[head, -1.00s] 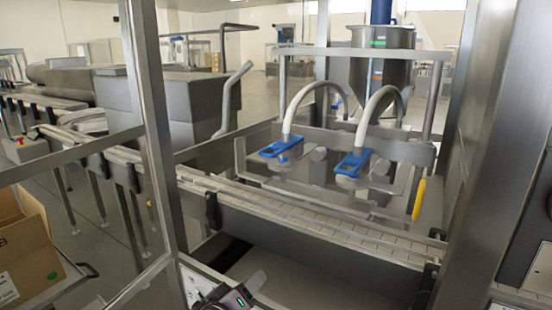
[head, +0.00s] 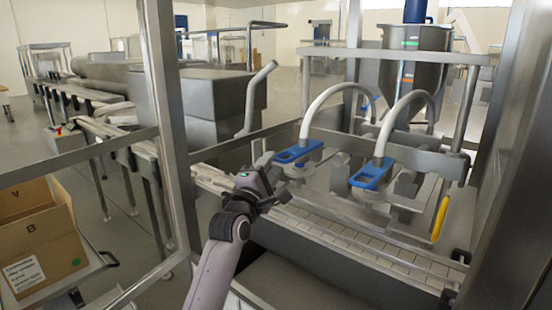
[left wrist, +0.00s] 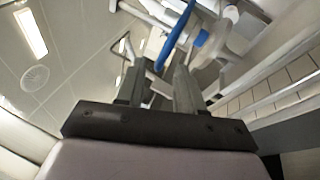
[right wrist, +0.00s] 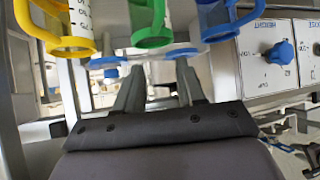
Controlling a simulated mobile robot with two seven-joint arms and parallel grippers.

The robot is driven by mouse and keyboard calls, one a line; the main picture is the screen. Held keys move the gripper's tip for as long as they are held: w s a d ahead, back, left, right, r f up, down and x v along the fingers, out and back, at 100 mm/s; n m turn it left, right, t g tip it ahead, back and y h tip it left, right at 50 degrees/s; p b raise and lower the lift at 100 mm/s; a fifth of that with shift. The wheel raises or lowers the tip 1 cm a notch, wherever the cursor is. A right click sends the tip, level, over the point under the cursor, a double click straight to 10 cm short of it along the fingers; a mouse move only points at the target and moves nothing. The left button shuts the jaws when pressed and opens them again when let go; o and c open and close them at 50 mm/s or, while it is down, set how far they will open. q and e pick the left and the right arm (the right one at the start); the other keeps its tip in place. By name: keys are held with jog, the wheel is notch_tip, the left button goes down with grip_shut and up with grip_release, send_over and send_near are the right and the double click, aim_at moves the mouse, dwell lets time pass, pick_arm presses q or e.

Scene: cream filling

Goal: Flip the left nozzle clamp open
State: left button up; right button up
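The left nozzle clamp (head: 299,152) is a flat blue lever with a slot, lying roughly level on the left nozzle below a curved white hose. A similar blue right clamp (head: 371,176) sits on the right nozzle. My left gripper (head: 277,174) is in front of and just left of the left clamp, with its fingers apart and nothing between them. In the left wrist view a blue lever (left wrist: 175,38) shows just beyond the open fingertips; I cannot tell whether they touch. My right gripper (right wrist: 160,75) is open and empty, and outside the head view.
A conveyor (head: 345,238) runs below the nozzles. A steel hopper (head: 402,75) stands behind them. A steel frame post (head: 166,110) stands left of my arm. A yellow handle (head: 440,218) is at right.

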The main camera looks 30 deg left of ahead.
aim_at(276, 159)
pick_arm(q)
jog(key=shift+x, duration=1.75)
grip_shut()
